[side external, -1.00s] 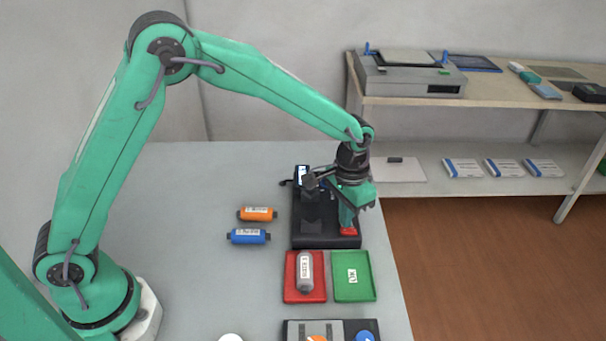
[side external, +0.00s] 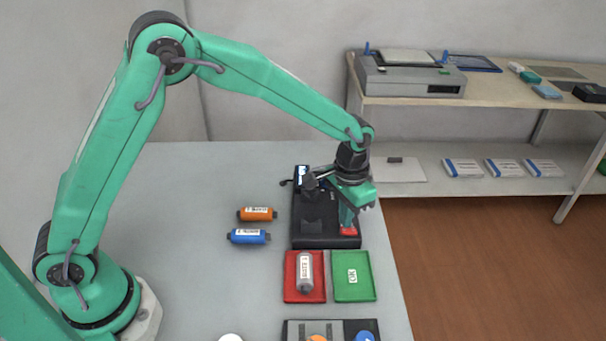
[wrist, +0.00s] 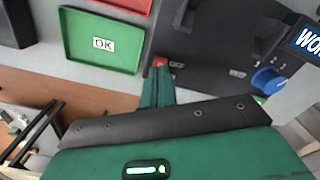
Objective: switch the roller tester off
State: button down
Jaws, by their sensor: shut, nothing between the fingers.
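The roller tester is a black box (side external: 312,240) near the right side of the table. It also fills the upper right of the wrist view (wrist: 212,45), with a blue dial (wrist: 268,80) and part of a lit screen (wrist: 309,40) reading "WO". A red switch (side external: 348,231) sits at its front right corner. In the wrist view the red switch (wrist: 160,62) shows right at the fingertips, partly hidden by them. My gripper (side external: 347,224) is shut and empty, pointing down at the switch. Whether the tips touch it I cannot tell.
A red tray (side external: 290,290) holding a grey cartridge (side external: 305,272) and a green OK tray (side external: 353,290) lie in front of the tester. Orange (side external: 257,214) and blue (side external: 248,236) cartridges lie to its left. The table's right edge is close.

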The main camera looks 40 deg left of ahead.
aim_at(342, 229)
jog(key=shift+f, duration=1)
dwell(1.0)
jog(key=shift+r, duration=0.1)
jog(key=shift+r, duration=3.45)
jog(key=shift+r, duration=0.1)
jog(key=s+a+r+n+t, duration=0.1)
jog(key=s+a+r+t, duration=0.2)
jog(key=s+a+r, duration=0.8)
jog(key=s+a+r+n+t, duration=0.1)
jog(key=s+a, duration=0.2)
jog(key=s, duration=0.3)
jog(key=s+a+r+n+t, duration=0.1)
jog(key=s+a, duration=0.1)
jog(key=s, duration=0.5)
jog(key=shift+a+t, duration=0.3)
jog(key=shift+a, duration=0.1)
